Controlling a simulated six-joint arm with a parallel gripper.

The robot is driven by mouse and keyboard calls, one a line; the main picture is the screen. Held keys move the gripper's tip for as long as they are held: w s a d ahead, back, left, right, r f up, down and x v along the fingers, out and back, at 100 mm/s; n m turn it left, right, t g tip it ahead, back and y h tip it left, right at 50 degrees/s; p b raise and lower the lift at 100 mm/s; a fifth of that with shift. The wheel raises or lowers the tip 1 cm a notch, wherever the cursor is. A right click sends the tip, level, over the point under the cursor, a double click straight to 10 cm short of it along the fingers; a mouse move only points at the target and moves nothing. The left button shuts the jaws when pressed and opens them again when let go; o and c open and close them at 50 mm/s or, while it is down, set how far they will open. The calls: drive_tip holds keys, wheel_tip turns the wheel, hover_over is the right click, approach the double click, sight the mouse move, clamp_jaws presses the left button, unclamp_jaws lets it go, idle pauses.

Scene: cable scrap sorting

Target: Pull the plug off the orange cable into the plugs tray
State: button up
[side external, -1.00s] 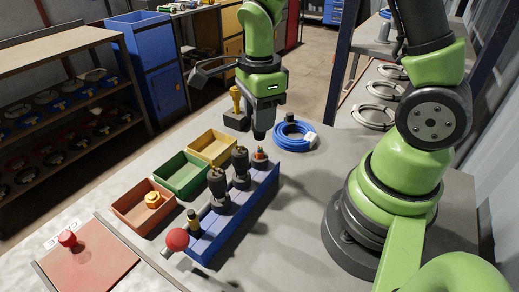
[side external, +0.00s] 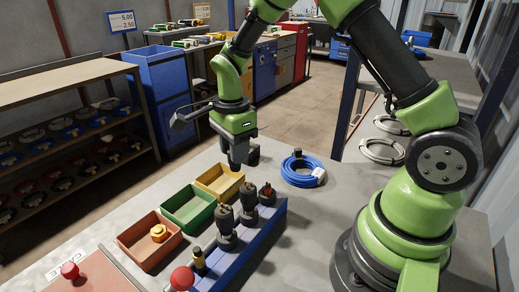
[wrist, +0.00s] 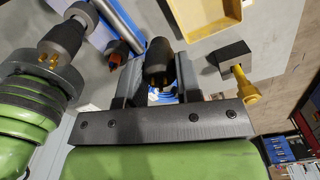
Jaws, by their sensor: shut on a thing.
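My gripper (side external: 238,163) hangs by the back edge of the yellow tray (side external: 204,193). I cannot tell by label which is the plugs tray.
A blue rack (side external: 239,252) holds several upright dark pieces beside the trays. A coiled blue cable (side external: 300,172) lies at the back right. A red button (side external: 70,270) is at front left.

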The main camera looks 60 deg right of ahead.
drive_tip(key=w+f+n, duration=0.1)
drive_tip(key=w, duration=0.1)
drive_tip(key=w+f+n, duration=0.1)
drive_tip(key=w+f, duration=0.1)
drive_tip(key=w+f+n, duration=0.1)
drive_tip(key=w+f, duration=0.1)
drive_tip(key=shift+w+a+f, duration=0.15)
drive_tip(key=shift+a, duration=0.25)
drive_tip(key=shift+w+f, duration=0.1)
drive_tip(key=shift+f, duration=1.9)
drive_tip(key=shift+f, duration=0.25)
drive_tip(key=shift+f, duration=0.35)
drive_tip(key=o, duration=1.1)
